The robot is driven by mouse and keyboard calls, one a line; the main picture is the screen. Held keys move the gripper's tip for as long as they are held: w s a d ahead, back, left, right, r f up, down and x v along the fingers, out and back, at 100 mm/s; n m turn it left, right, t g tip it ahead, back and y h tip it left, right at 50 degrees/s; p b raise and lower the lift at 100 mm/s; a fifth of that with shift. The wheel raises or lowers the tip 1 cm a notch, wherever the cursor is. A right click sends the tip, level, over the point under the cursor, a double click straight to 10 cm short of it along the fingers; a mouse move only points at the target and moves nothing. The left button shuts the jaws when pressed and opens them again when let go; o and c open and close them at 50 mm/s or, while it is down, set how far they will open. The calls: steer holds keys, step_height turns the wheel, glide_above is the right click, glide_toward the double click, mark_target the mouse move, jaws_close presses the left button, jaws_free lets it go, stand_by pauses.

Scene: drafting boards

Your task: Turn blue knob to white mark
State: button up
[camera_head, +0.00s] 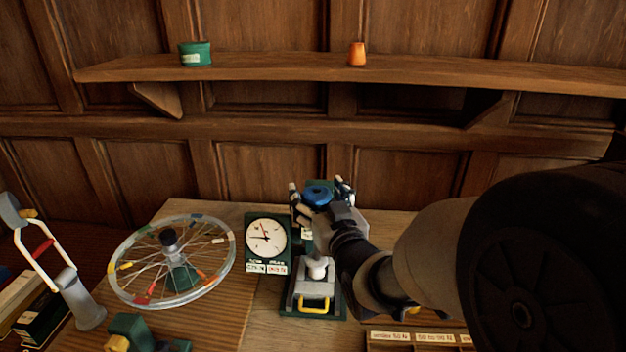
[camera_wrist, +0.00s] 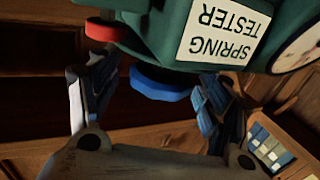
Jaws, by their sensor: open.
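The blue knob (camera_head: 318,196) sits at the top of the green spring tester (camera_head: 253,222), which stands on the wooden table. My gripper (camera_head: 320,188) is open, with one finger on each side of the knob. The wrist view shows the blue knob (camera_wrist: 162,84) between the open fingers of my gripper (camera_wrist: 155,92). Gaps show on both sides, so the fingers look apart from it. The tester's body (camera_wrist: 160,40) appears upside down there, with its "SPRING TESTER" label. I cannot make out a white mark in either view.
A round dial (camera_head: 266,238) faces front on the tester. A grey platform with a yellow handle (camera_head: 313,304) is below. A spoked wheel (camera_head: 172,262) stands left, and a labelled wooden tray (camera_head: 415,338) lies front right. A shelf (camera_head: 280,67) crosses the panelled wall.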

steer(key=shift+w, duration=0.15)
steer(key=shift+c, duration=0.2)
steer(key=c, duration=1)
steer(key=shift+r+n+g+y, duration=0.1)
steer(key=shift+n+g+y, duration=0.25)
steer(key=shift+y, duration=0.25)
